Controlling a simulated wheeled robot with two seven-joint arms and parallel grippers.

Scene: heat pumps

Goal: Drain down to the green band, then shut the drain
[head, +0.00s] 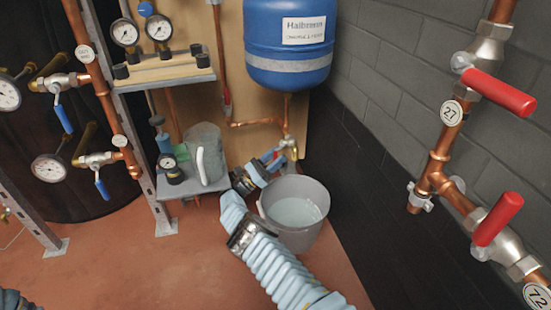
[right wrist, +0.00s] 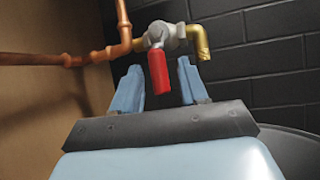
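The drain valve (head: 288,142) hangs below the blue vessel (head: 290,45) on copper pipe, with a brass spout above the grey bucket (head: 310,235). The bucket holds water. In the right wrist view the valve (right wrist: 168,38) has a red lever (right wrist: 159,72) pointing down. My right gripper (head: 276,158) is at the valve; its blue fingers (right wrist: 158,85) are open, one on each side of the lever, with gaps visible. Two gauges (head: 125,33) (head: 159,28) are at the upper left; I cannot make out their needles or a green band.
Copper pipes with red levers (head: 498,92) (head: 497,219) line the right wall. Blue-lever valves (head: 64,118) (head: 102,188) are at left. Open floor lies in front.

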